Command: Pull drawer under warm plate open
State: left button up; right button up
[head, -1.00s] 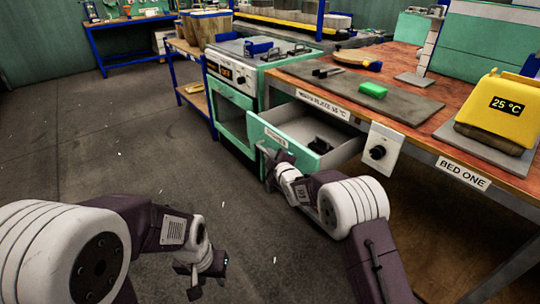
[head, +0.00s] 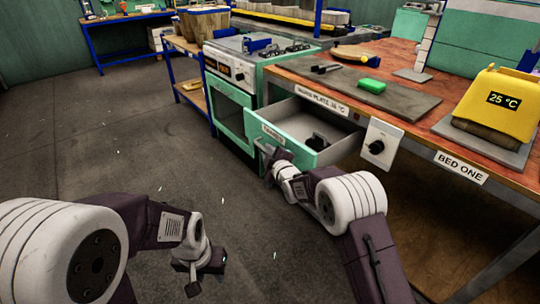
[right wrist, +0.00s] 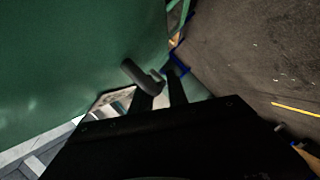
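The drawer (head: 288,146) under the warm plate (head: 405,99) stands pulled out, its green front towards me and its grey inside showing a dark object (head: 316,141). My right gripper (head: 267,153) is at the drawer's front, by the grey handle (right wrist: 138,76). In the right wrist view its two fingers (right wrist: 163,88) are apart, with the handle across the left finger and a gap beside the right one. My left gripper (head: 208,268) hangs over the floor at lower middle, away from the drawer. Its fingers are too unclear to judge.
A green oven (head: 235,108) stands left of the drawer. A white knob box (head: 382,144) is on the bench edge to the right.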

jog(key=p+v, duration=0.2)
jog(key=v, duration=0.6)
jog(key=shift+s+p, duration=0.4)
jog(key=shift+d+r, duration=0.1)
